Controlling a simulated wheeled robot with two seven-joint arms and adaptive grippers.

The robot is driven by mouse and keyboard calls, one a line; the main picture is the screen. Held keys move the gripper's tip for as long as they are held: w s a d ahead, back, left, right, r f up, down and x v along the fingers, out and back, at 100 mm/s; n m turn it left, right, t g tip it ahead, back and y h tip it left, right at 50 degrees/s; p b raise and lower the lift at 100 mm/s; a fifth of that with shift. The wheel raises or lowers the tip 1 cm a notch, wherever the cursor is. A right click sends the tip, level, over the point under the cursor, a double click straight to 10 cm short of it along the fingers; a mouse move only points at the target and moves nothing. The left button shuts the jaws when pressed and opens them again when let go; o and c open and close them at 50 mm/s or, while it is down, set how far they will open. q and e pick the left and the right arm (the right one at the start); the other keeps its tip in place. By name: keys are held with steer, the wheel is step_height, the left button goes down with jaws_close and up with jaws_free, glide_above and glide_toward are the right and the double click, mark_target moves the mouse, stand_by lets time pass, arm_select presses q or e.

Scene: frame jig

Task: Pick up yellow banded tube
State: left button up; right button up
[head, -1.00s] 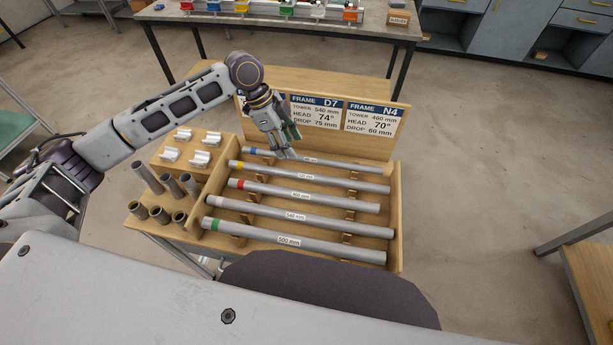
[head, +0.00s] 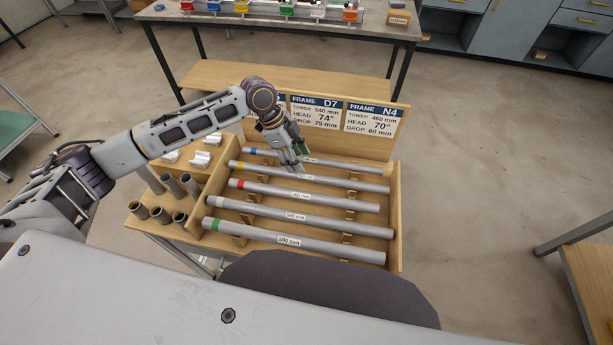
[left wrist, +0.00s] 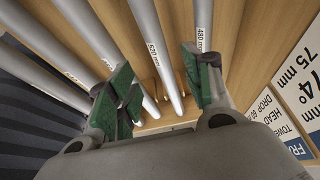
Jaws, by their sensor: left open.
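The yellow banded tube (head: 345,182) lies second from the back in the wooden rack, with its yellow band at the left end. Its 520 mm label shows in the left wrist view (left wrist: 153,50). My left gripper (head: 298,168) is over the middle-left part of this tube, pointing down. In the left wrist view its green-padded fingers (left wrist: 160,78) are spread, one on each side of the tube in the picture. I cannot tell whether the fingertips are above it or level with it. My right gripper is not in view.
The blue banded tube (head: 345,164) lies just behind, close to one finger. The red banded tube (head: 340,201) lies just in front. Grey and green banded tubes are nearer. A sign board (head: 345,117) stands behind the rack; upright short tubes (head: 172,187) stand left.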

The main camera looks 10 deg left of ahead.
mark_target(305, 174)
arm_select(q)
steer(key=shift+x, duration=1.25)
steer(key=shift+a+p+x, duration=0.1)
steer(key=shift+p+x, duration=0.15)
steer(key=shift+x, duration=1.05)
steer(key=shift+a+p+x, duration=0.15)
steer(key=shift+p+x, duration=0.05)
steer(key=shift+x, duration=1.1)
steer(key=shift+f, duration=0.1)
jaws_close()
